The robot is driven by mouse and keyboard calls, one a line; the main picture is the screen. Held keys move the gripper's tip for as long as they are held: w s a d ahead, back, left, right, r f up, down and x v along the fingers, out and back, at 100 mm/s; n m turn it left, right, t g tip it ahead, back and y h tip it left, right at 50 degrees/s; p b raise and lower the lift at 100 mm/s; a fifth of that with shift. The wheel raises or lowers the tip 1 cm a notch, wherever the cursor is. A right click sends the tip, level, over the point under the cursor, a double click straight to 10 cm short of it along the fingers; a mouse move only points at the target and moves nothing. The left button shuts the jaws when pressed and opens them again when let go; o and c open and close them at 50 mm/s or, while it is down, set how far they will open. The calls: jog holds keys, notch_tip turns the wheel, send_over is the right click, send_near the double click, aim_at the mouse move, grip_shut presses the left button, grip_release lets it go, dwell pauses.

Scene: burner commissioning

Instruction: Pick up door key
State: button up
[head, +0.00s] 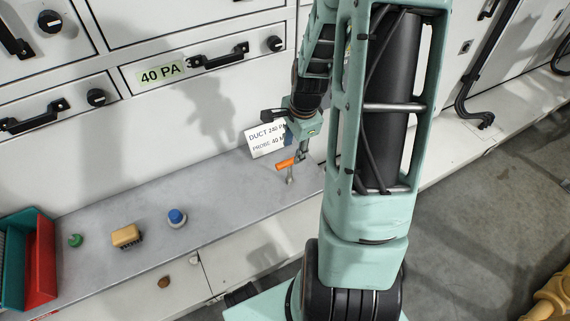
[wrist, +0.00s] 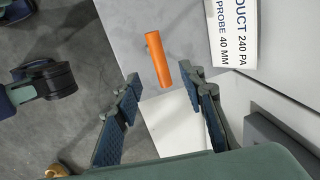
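The door key appears to be the piece with the orange handle (head: 285,164), near the right end of the grey bench top. A small grey metal part shows just below the handle in the head view. In the wrist view the orange handle (wrist: 158,60) lies lengthwise ahead of the fingers. My gripper (head: 298,153) is above the bench beside the handle. In the wrist view my gripper (wrist: 161,82) is open, with one blue-padded finger on each side of the handle's near end. I see no contact. The key's lower part is mostly hidden in the wrist view.
A white sign (head: 264,140) stands behind the key, close to my gripper. A blue-topped knob (head: 177,217), yellow brush (head: 126,236), green piece (head: 75,240) and red bin (head: 40,262) are farther left on the bench (head: 225,195). Cabinet handles (head: 218,58) project from the wall behind.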

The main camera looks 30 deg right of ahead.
aim_at(291, 160)
jog(key=f+b, duration=0.1)
jog(key=f, duration=0.1)
jog(key=w+f+b, duration=0.1)
jog(key=f, duration=0.2)
jog(key=f+b, duration=0.1)
jog(key=f, duration=0.2)
jog(key=shift+w+f, duration=0.2)
jog(key=shift+w, duration=0.05)
jog(key=shift+r, duration=0.1)
grip_shut()
